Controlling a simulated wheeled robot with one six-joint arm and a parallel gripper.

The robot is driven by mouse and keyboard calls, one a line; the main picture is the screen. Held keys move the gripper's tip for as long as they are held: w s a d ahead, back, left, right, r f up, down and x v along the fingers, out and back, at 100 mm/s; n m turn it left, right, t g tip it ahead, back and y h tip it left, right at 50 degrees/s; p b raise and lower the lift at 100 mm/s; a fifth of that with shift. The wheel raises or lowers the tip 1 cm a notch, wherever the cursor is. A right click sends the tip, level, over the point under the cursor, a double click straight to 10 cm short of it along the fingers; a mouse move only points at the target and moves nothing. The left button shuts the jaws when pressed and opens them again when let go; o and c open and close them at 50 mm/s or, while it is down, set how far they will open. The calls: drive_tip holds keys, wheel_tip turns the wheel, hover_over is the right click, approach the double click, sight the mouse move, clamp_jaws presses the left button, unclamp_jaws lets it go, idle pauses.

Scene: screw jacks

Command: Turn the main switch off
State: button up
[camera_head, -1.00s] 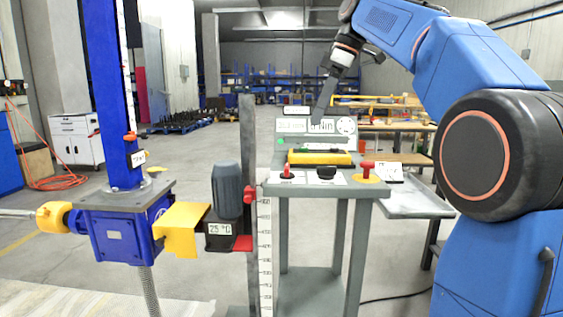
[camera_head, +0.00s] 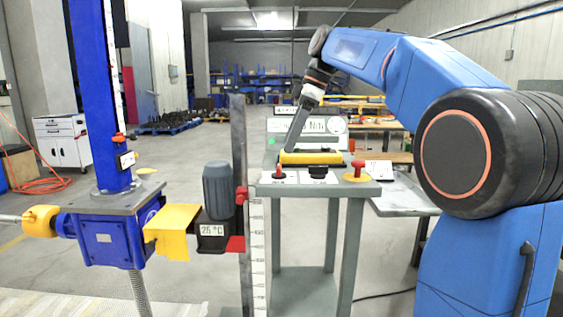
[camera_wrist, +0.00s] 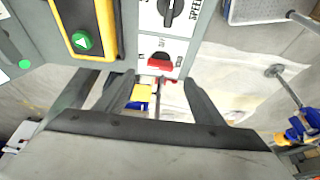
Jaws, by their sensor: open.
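The main switch, a small red knob on a white plate, stands at the front left of the control stand's top in the head view (camera_head: 279,173). In the wrist view the red knob (camera_wrist: 160,61) shows just beyond the gap between my fingertips. My gripper (camera_wrist: 155,82) is open and empty, with one finger to each side of that gap. In the head view my gripper (camera_head: 287,155) comes down from above, behind the knob. I cannot tell whether it touches anything. Most of the fingers are hard to make out there.
A black speed knob (camera_head: 318,171) sits right of the red one. A red mushroom button on yellow (camera_head: 357,167) stands further right. A yellow pendant (camera_head: 310,158) lies behind them. The blue screw jack (camera_head: 110,236) and grey motor (camera_head: 219,190) stand left.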

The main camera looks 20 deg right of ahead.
sight(279, 166)
drive_tip(key=x, duration=0.7)
drive_tip(key=c, duration=1)
